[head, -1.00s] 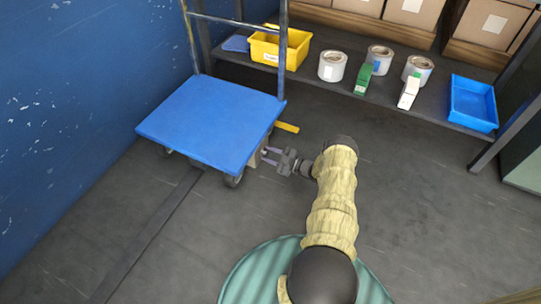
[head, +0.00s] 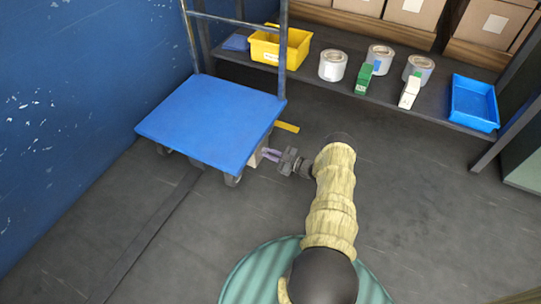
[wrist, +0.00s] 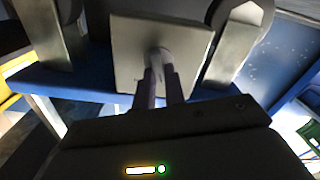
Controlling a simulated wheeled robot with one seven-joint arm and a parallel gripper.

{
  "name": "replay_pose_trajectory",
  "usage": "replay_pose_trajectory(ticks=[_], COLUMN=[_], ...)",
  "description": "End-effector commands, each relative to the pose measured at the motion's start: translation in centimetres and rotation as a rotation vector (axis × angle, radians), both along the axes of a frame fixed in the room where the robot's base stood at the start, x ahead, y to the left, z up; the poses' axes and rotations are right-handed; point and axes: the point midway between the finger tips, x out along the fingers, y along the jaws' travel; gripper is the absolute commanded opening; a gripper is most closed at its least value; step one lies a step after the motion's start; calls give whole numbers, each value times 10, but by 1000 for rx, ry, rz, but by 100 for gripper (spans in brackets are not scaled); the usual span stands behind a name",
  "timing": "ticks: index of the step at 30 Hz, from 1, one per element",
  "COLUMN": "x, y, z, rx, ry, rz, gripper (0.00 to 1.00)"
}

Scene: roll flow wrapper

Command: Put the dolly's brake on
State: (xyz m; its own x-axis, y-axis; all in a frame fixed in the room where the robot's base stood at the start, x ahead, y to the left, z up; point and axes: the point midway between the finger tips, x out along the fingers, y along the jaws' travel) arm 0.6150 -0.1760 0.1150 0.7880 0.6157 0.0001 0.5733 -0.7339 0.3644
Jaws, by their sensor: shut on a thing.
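The dolly (head: 212,122) has a blue deck, dark wheels and an upright handle frame, and stands by the blue wall at the left. A pale grey box or plate (wrist: 125,55) hangs under the deck edge nearest my arm. In the wrist view a small rounded grey knob (wrist: 158,54) sticks out from its middle. My gripper (head: 268,154) reaches in from the right at this side. In the wrist view its fingers (wrist: 160,80) are close together on the knob, covering most of it. I cannot make out any brake marking.
A yellow strip (head: 287,127) lies beside the dolly's right side. A low shelf (head: 330,90) behind holds a yellow bin (head: 280,47), several cans, small boxes and a blue tray (head: 473,103). The floor (head: 430,215) right of my arm is clear.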

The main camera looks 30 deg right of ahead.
Motion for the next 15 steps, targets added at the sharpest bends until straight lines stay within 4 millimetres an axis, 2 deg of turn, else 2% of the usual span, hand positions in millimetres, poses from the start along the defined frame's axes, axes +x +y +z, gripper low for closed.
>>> replay_pose_trajectory(ticks=[15], x=[1], y=[-4], z=[-2], rx=[354], ry=[279], rz=[-1], gripper=[0])
